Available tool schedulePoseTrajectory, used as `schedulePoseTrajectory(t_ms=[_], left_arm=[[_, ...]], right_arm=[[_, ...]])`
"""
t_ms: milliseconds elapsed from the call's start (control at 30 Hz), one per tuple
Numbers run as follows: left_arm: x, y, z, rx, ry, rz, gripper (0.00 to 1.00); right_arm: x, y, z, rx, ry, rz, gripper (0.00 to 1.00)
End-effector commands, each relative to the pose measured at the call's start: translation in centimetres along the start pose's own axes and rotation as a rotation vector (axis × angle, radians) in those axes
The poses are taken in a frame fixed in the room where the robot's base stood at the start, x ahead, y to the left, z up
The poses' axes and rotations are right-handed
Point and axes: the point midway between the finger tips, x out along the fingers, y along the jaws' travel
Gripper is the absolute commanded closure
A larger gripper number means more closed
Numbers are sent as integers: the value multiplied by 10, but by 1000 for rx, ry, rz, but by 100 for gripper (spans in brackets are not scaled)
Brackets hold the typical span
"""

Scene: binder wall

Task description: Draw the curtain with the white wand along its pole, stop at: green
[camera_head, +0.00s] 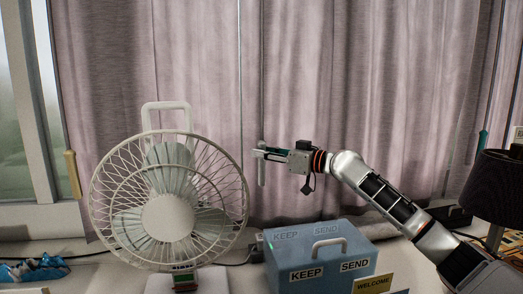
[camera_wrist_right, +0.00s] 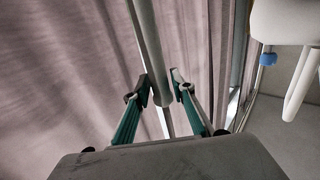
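The pinkish curtain (camera_head: 330,60) hangs across the back in the head view, behind the fan and the box. A white wand (camera_head: 261,172) hangs upright in front of it, right of the fan. My right gripper (camera_head: 258,154) is at the wand, coming from the right. In the right wrist view the wand (camera_wrist_right: 150,45) runs down between the two fingertips (camera_wrist_right: 161,87). The pads are close to it on both sides; whether they press on it is unclear. A teal-green marker (camera_head: 483,140) is near the curtain's right side. The pole and my left gripper are not visible.
A white fan (camera_head: 168,218) stands close left of the wand. A blue box (camera_head: 345,248) labelled KEEP and SEND is below my right arm. A dark lampshade (camera_head: 500,190) is at the right. A tan marker (camera_head: 72,173) is at the left by the window.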

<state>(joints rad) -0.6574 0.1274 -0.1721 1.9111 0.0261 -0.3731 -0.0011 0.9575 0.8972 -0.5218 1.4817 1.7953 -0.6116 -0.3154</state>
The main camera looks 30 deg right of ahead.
Motion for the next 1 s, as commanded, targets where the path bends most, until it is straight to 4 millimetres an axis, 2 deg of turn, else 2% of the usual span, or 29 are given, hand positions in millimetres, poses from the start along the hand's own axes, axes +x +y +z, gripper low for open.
schedulePoseTrajectory(t_ms=[333,367,433,700,867,1000], left_arm=[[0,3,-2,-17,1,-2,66],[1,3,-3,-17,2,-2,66],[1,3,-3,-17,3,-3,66],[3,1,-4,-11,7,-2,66],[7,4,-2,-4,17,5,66],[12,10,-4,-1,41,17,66]], right_arm=[[6,0,1,-1,-1,0,76],[5,0,1,-1,-1,0,81],[5,0,1,-1,-1,0,99],[3,3,1,1,0,1,100],[-8,20,2,2,1,4,100],[-29,48,4,4,2,6,100]])
